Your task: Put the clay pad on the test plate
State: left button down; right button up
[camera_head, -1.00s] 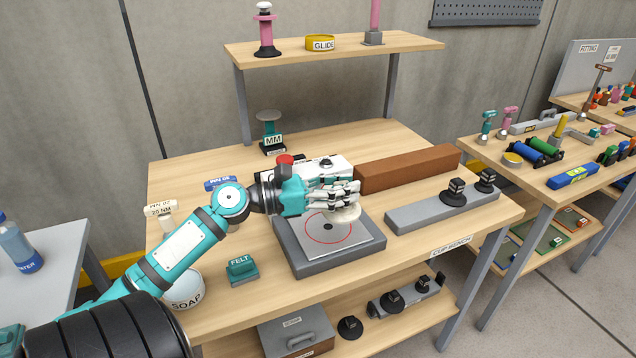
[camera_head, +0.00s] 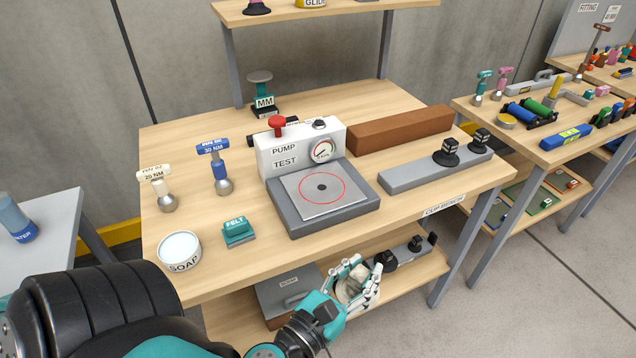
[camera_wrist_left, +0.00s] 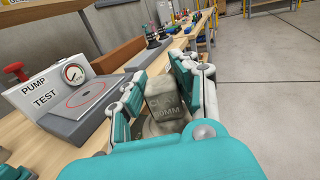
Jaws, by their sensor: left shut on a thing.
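The clay pad (camera_head: 350,290) is a pale beige block on a round disc. My left gripper (camera_head: 358,284) is shut on it in front of the bench, by the lower shelf. In the left wrist view, the pad (camera_wrist_left: 163,100) sits between the fingers with a label ending in "MM"; part of its disc is hidden. The test plate (camera_head: 300,199) is a light grey square with a red circle and a dark centre spot. It lies bare on the grey base of the PUMP TEST unit (camera_head: 280,155) and also shows in the left wrist view (camera_wrist_left: 100,87).
The FELT block (camera_head: 238,234), SOAP dish (camera_head: 180,252) and two torque tools stand left of the unit. A grey rail (camera_head: 420,172) with two black pads lies to the right. A brown bar (camera_head: 400,130) is behind it. The bench's front edge is near the gripper.

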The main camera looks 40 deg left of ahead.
aim_at(322, 187)
jog(key=i+u, duration=0.1)
jog(key=u, duration=0.4)
jog(key=l+u, duration=0.1)
jog(key=u, duration=0.35)
jog(key=i+l+u, duration=0.1)
jog(key=u, duration=0.4)
jog(key=l+u, duration=0.1)
jog(key=u, duration=0.35)
jog(key=i+l+u, duration=0.1)
jog(key=l+u, duration=0.35)
jog(key=l, duration=0.35)
jog(key=l+u, duration=0.5)
jog(key=l, duration=0.85)
jog(key=i+l, duration=0.1)
jog(key=l, duration=0.35)
jog(key=i+l, duration=0.15)
jog(key=l, duration=0.1)
